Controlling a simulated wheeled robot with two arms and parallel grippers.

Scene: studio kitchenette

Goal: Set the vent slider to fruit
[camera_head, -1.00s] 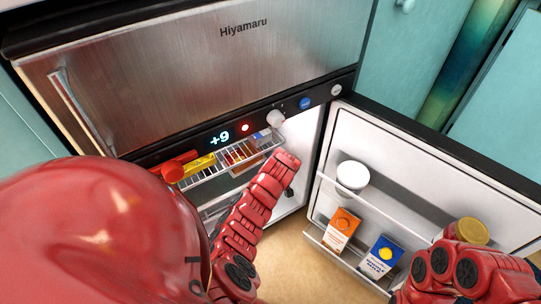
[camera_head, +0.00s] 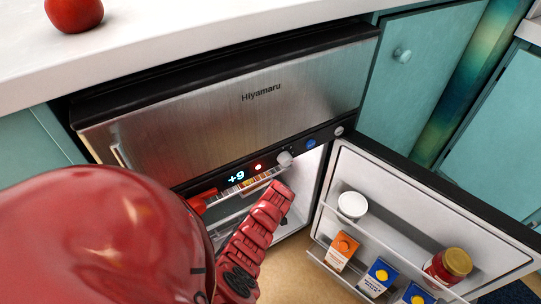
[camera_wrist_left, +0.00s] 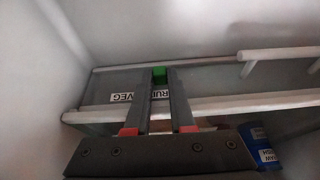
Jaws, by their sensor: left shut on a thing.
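In the left wrist view a green vent slider (camera_wrist_left: 160,76) sits between my left gripper's (camera_wrist_left: 160,78) fingertips, and the gripper is shut on it. Below it a white label strip reads VEG (camera_wrist_left: 122,97) at left. A partly covered word with the letters RUI (camera_wrist_left: 162,95) shows between the fingers. The slider is above that word; its exact stop cannot be told. In the head view my left arm reaches into the open fridge (camera_head: 262,93), and the slider is hidden there. My right gripper is in neither current view.
A pale rail (camera_wrist_left: 250,105) runs beneath the gripper fingers. The open fridge door at right holds a white tub (camera_head: 352,205), an orange carton (camera_head: 342,250), a blue carton (camera_head: 378,277) and a gold-lidded jar (camera_head: 449,267). A red apple (camera_head: 73,14) is on the counter.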

